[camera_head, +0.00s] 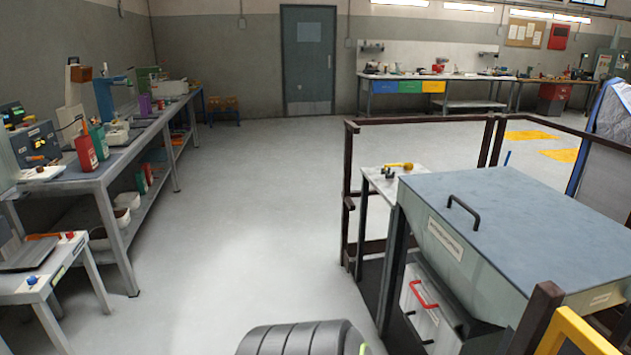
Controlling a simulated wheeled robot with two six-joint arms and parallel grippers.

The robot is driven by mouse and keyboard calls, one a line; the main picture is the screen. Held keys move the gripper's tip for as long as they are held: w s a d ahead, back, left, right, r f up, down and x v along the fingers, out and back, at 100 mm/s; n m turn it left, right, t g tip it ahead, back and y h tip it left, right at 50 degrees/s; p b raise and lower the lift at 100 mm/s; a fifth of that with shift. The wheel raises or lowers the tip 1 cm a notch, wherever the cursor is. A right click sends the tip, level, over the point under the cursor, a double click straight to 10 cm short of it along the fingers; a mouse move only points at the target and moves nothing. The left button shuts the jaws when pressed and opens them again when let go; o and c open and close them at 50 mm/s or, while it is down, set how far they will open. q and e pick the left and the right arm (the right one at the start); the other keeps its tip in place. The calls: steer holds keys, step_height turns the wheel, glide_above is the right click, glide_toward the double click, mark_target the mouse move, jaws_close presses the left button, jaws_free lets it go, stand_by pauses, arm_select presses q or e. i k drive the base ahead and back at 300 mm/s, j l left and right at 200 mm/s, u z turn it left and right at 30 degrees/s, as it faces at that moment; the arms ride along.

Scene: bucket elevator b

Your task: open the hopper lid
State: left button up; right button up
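The hopper (472,270) stands at the right, a grey metal box with sloping sides and a white label on its left face. Its flat blue-grey lid (525,225) lies level over the top and looks shut. A dark bar handle (476,208) stands up near the lid's left edge. The lid's far right part runs to the picture's edge. Neither of my grippers shows in this view.
Dark railings (420,125) run behind and left of the hopper. A small side table (395,185) with a yellow-handled tool stands beside it. A yellow bar (575,335) is at the lower right. A long workbench (120,160) lines the left. The middle floor is clear.

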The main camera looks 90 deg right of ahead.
mark_target(530, 231)
steer(key=l+z, duration=0.1)
steer(key=z, duration=3.9)
